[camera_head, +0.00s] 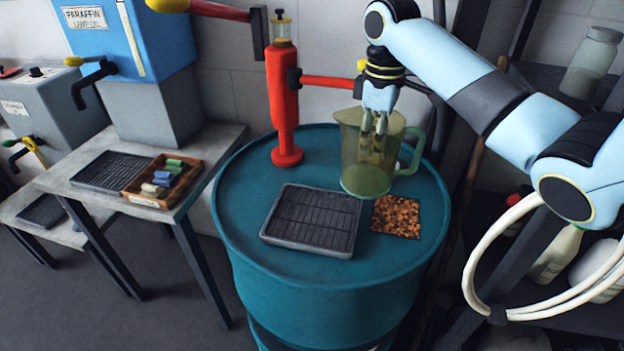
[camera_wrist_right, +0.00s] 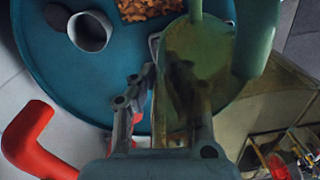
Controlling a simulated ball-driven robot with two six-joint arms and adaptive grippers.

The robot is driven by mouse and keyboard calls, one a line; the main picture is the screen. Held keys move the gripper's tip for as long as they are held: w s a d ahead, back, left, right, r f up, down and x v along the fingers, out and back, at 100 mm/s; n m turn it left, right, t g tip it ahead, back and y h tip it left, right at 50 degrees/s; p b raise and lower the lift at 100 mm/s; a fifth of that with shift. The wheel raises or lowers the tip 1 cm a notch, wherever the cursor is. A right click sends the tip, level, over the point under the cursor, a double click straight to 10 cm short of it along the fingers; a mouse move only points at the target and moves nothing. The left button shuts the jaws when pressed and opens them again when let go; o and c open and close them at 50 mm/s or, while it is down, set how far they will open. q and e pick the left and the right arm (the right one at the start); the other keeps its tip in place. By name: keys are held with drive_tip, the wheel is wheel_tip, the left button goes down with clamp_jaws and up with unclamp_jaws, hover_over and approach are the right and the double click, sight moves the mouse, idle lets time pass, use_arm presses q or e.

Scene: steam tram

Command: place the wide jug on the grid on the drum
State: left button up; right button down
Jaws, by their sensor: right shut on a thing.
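The wide jug (camera_head: 354,165) is a see-through yellow-green vessel with a green handle (camera_head: 413,150), upright over the back right of the teal drum's top. I cannot tell whether its base touches the drum. My right gripper (camera_head: 379,126) reaches down at its rim and is shut on its wall; the jug also shows in the right wrist view (camera_wrist_right: 216,52), beside the fingers (camera_wrist_right: 160,80). The grid (camera_head: 312,220), a dark slatted tray, lies on the drum, left of and nearer than the jug, with nothing on it. My left gripper is out of view.
A red pump (camera_head: 282,110) stands on the drum (camera_head: 240,210) behind the grid, its red arm passing behind the jug. A brown speckled mat (camera_head: 397,216) lies right of the grid. A side table at left holds a wooden tray (camera_head: 146,201) of coloured rolls.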

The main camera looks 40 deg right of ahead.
drive_tip(key=w+a+f, duration=0.6)
drive_tip(key=a, duration=0.1)
drive_tip(key=shift+w+a+f+p, duration=0.15)
drive_tip(key=shift+w+f+p, duration=0.05)
drive_tip(key=shift+f+p, duration=0.1)
wheel_tip(320, 180, down, 2)
drive_tip(key=shift+f, duration=0.55)
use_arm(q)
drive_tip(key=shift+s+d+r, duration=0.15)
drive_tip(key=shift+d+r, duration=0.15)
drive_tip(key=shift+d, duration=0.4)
use_arm(e)
drive_tip(key=shift+f, duration=0.1)
drive_tip(key=c, duration=1.4)
unclamp_jaws()
